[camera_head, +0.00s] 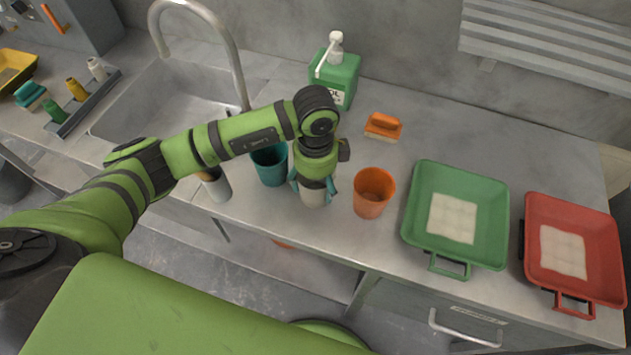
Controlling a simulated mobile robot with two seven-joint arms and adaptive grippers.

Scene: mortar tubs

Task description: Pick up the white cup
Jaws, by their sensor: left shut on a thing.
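The white cup (313,199) stands upright between a teal cup (270,170) and an orange cup (371,195), near the counter's front edge. My left gripper (314,186) reaches down from above and is shut on the white cup, with its teal fingertips on either side. The gripper and wrist hide the cup's rim and upper part. I cannot tell whether the cup's base touches the counter. My right gripper is not in view.
The orange cup is close on the right, the teal cup close on the left. A green tub (487,190) and a red tub (600,240) stand farther right.

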